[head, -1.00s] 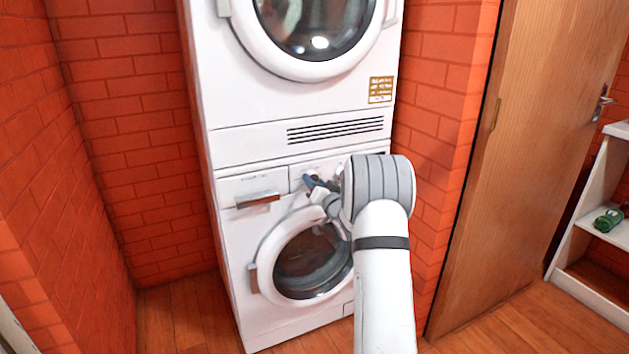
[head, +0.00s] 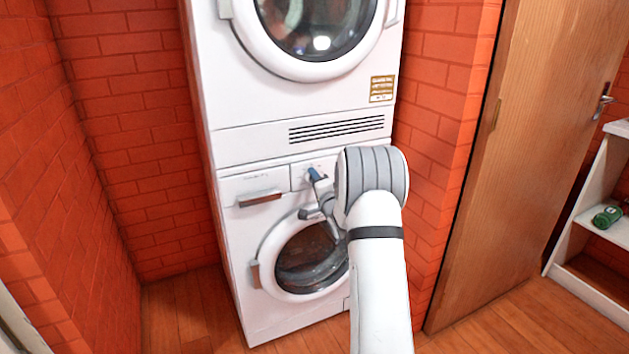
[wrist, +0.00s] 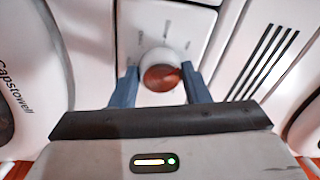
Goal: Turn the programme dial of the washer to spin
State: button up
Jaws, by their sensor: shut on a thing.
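The washer (head: 235,222) is the lower white machine in the stack, with a round door (head: 310,266). Its programme dial (wrist: 162,70) shows in the wrist view as a white round knob with a reddish-brown face, on a white panel with small marks too blurred to read. My gripper (wrist: 160,88) has its two blue fingers on either side of the dial, shut on it. In the head view, my gripper (head: 317,175) is at the washer's control panel, and my wrist and arm hide the dial and the panel's right part.
A second white machine (head: 250,100) with a round door and a vent grille stands on top. A drawer with a brown handle (head: 260,199) is left of the dial. Brick walls (head: 130,130) stand close on both sides. A wooden door (head: 520,150) and white shelves are at right.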

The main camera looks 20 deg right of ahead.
jog(key=shift+m, duration=0.4)
jog(key=o, duration=1)
jog(key=shift+s, duration=0.1)
jog(key=s, duration=0.5)
jog(key=s+p, duration=0.1)
jog(key=s, duration=0.1)
jog(key=shift+s+a+f, duration=0.25)
jog(key=shift+s+f, duration=0.05)
jog(key=shift+f, duration=0.05)
